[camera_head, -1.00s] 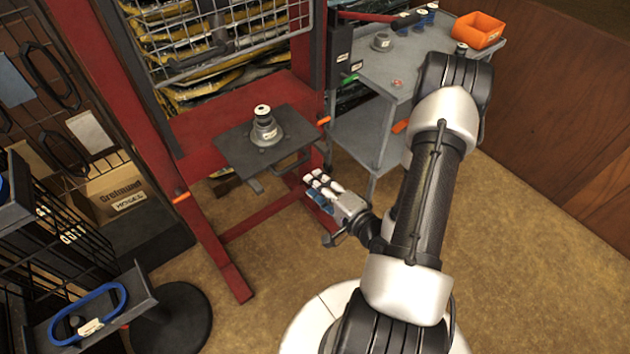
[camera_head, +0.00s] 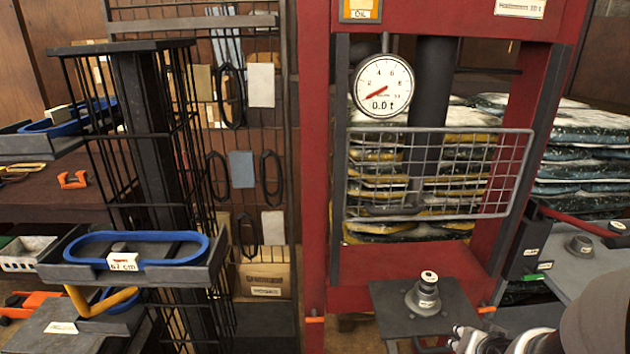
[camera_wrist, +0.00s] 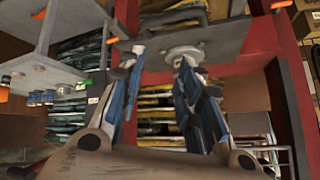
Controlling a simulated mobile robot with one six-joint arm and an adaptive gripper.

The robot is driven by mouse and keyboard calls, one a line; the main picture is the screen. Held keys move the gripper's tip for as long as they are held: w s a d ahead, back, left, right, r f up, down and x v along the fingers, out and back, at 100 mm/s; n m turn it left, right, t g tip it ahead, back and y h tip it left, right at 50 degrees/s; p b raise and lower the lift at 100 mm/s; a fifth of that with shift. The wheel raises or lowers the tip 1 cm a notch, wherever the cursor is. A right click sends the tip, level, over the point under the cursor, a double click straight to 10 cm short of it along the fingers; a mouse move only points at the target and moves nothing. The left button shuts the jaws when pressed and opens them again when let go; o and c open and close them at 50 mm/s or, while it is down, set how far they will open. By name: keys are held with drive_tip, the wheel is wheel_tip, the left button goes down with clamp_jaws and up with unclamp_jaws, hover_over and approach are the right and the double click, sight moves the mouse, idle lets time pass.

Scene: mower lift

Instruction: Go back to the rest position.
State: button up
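My gripper (camera_wrist: 160,58) shows in the wrist view with its two blue-and-grey fingers spread apart. The gap between them is empty, so it is open. In the head view, part of it (camera_head: 478,341) shows at the bottom edge, just below and right of the press plate. The press plate (camera_head: 388,299) carries a grey stepped part (camera_head: 427,300) with a white label on top. The gripper appears apart from that part. Most of my arm is out of the head view.
The red press frame (camera_head: 316,150) has a wire guard (camera_head: 511,172) and a dial gauge (camera_head: 383,87) reading 0.0 t. At left is a black rack (camera_head: 150,130) with a blue belt (camera_head: 196,250) on a tray. A grey cart (camera_head: 600,268) stands at right.

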drive_tip(key=s+a+r+n+g+y, duration=0.1)
drive_tip(key=s+a+r+n, duration=0.2)
drive_tip(key=s+a+r, duration=0.3)
drive_tip(key=s+a+r+n+g+y, duration=0.1)
drive_tip(key=s+a+r+n+g, duration=0.1)
drive_tip(key=s+a+r, duration=0.5)
drive_tip(key=s+a+n, duration=0.1)
drive_tip(key=s+a, duration=0.2)
drive_tip(key=s, duration=0.3)
drive_tip(key=shift+a+g, duration=0.3)
